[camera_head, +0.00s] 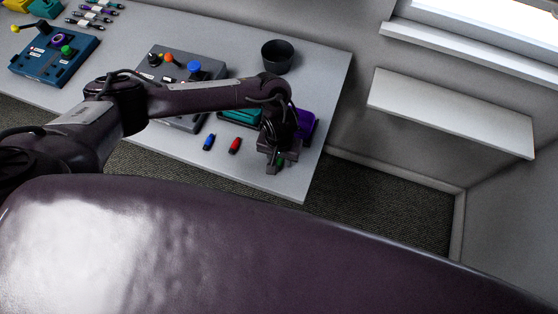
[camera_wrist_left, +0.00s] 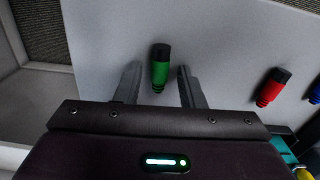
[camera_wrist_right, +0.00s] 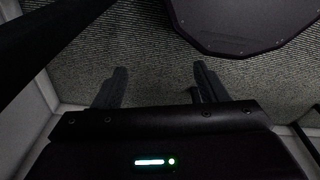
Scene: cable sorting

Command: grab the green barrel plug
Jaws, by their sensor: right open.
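The green barrel plug (camera_wrist_left: 159,70), a short green cylinder with a black end, lies on the table between the two fingers of my left gripper (camera_wrist_left: 160,82) in the left wrist view. The fingers stand apart with a gap on each side of it. In the head view my left gripper (camera_head: 276,166) is low over the table's front right part, and a small bit of the green plug (camera_head: 280,160) shows beside it. My right gripper (camera_wrist_right: 155,80) is open and empty above the carpet in the right wrist view.
A red plug (camera_head: 235,145) and a blue plug (camera_head: 209,142) lie left of my left gripper. A teal tray (camera_head: 240,116) and a purple tray (camera_head: 307,122) are close behind it. A black cup (camera_head: 277,56) and a grey control box (camera_head: 152,71) stand farther back.

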